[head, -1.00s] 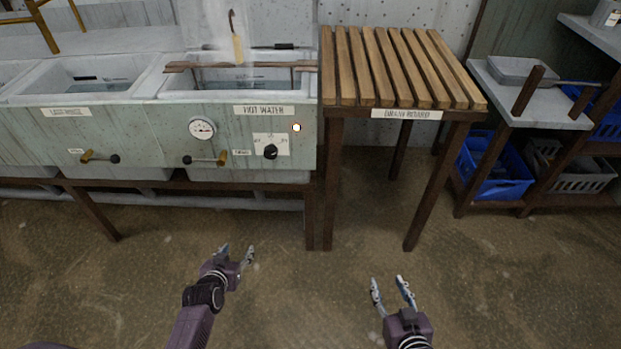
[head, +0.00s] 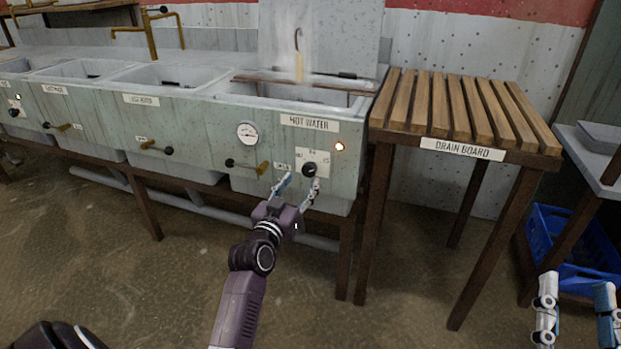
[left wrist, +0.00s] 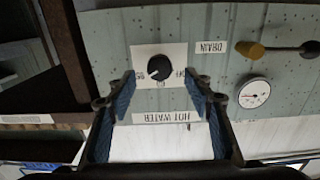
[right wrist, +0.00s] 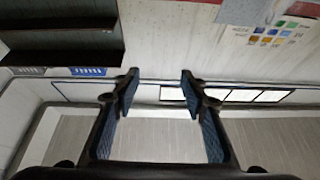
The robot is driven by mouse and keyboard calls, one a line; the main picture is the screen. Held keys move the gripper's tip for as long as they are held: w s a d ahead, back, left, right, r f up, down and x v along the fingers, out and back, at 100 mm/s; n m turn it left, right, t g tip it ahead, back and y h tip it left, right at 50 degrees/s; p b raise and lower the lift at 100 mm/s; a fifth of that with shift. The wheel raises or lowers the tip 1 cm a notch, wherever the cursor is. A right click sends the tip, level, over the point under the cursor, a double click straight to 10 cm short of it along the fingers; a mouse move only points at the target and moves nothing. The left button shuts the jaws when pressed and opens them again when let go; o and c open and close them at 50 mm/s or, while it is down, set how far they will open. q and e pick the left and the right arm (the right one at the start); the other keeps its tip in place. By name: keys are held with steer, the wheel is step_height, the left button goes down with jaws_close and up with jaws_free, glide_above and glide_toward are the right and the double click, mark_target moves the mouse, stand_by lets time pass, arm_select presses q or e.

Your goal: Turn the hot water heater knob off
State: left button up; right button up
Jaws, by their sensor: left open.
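The hot water heater knob (head: 309,170) is a round black knob on a white plate, on the front of the sink under the HOT WATER label (head: 309,123). It also shows in the left wrist view (left wrist: 159,67), upside down, with a light pointer line. My left gripper (head: 296,184) is open just in front of the knob. In the left wrist view its fingertips (left wrist: 159,82) stand at either side of the knob, apart from it. A small light (head: 340,147) glows beside the plate. My right gripper (head: 577,290) is open and empty at the lower right, away from the sink.
A drain handle (head: 247,166) and a gauge (head: 247,132) sit left of the knob. A blue crate (head: 570,245) is at far right. The floor in front is clear.

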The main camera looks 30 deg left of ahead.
mark_target(308, 172)
arm_select(q)
steer(key=b+x, duration=0.1)
steer(key=x, duration=0.4)
steer(key=shift+w, duration=0.3)
arm_select(e)
steer(key=s+r+t+y, duration=0.1)
steer(key=s+r+t, duration=0.3)
steer(key=s+r, duration=0.1)
steer(key=shift+s+d+r+y, duration=0.3)
steer(key=shift+d+r+y, duration=0.1)
steer(key=shift+r, duration=0.4)
